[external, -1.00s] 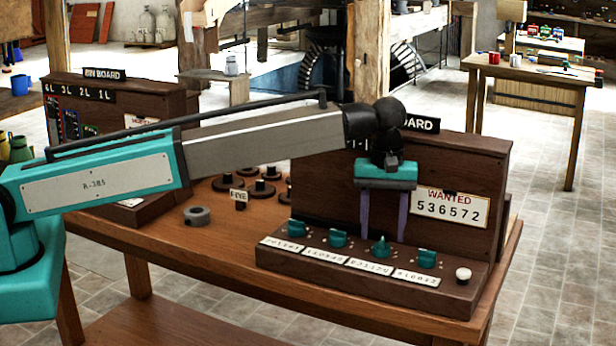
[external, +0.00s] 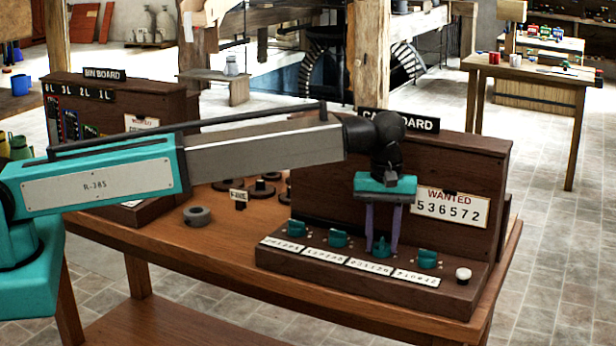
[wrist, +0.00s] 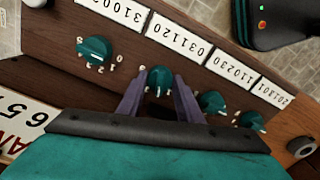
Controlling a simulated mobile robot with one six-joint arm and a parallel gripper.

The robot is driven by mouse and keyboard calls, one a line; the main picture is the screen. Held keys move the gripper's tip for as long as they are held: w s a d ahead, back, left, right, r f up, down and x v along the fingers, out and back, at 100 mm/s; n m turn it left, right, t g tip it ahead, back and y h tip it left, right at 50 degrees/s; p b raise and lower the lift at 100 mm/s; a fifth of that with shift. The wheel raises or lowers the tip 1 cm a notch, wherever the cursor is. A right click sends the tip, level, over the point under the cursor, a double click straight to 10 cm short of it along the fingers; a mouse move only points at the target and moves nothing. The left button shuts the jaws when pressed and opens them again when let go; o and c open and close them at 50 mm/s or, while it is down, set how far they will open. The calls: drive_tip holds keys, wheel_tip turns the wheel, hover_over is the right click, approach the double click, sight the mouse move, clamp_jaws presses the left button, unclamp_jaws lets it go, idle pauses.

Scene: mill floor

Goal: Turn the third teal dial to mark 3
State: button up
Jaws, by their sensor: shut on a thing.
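Several teal dials sit in a row on the dark wooden board's sloped front. The third teal dial from the left (external: 381,247) stands between the two purple fingers of my gripper (external: 381,250). In the wrist view my gripper (wrist: 160,92) is shut on this dial (wrist: 159,80), one finger on each side. The marks around it are mostly hidden by the fingers. The first dial (external: 296,228), second dial (external: 338,238) and fourth dial (external: 427,258) stand free. A number label (external: 368,266) sits in front of the held dial.
A white knob (external: 463,274) stands at the board's right end. A "WANTED 536572" sign (external: 452,206) is on the upright panel behind the dials.

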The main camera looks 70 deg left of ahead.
sight(382, 241)
drive_tip(key=shift+m, duration=0.5)
drive_tip(key=m, duration=0.6)
idle(0.4)
drive_tip(key=o, duration=1)
drive_tip(key=shift+o, duration=0.2)
wheel_tip(382, 241, up, 14)
drive_tip(key=b, duration=0.3)
drive_tip(key=shift+b, duration=0.35)
drive_tip(key=shift+f, duration=0.1)
